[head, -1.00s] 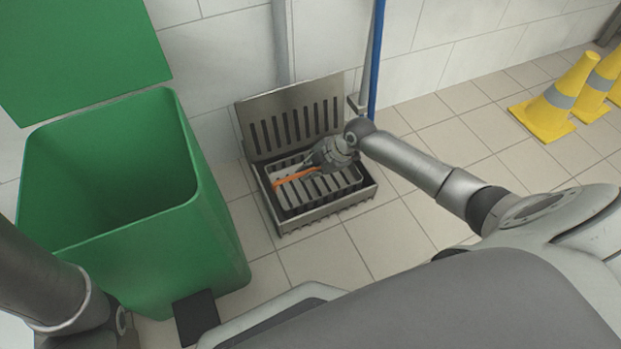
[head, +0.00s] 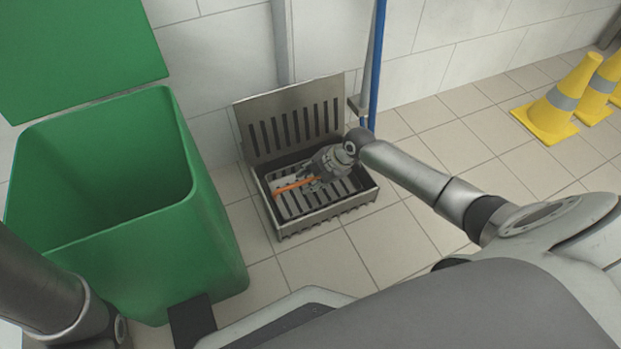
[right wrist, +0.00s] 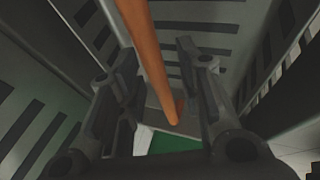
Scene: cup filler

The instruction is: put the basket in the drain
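The drain (head: 315,220) is a metal box on the floor against the wall, with its slotted lid (head: 290,122) tilted up open at the back. The slotted grey basket (head: 285,207) sits inside the drain. Its orange handle (head: 292,187) crosses its left part. My right gripper (head: 318,182) reaches down into the drain at the basket and hides part of it. In the right wrist view, my right gripper (right wrist: 158,95) has its fingers apart, with the orange handle (right wrist: 150,60) between them and a gap on each side. My left gripper is out of view.
A large green bin (head: 215,225) with its lid (head: 80,50) open stands left of the drain. A blue pole (head: 376,65) stands by the wall behind my right arm. Yellow cones (head: 552,112) stand at the far right. The tiled floor right of the drain is clear.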

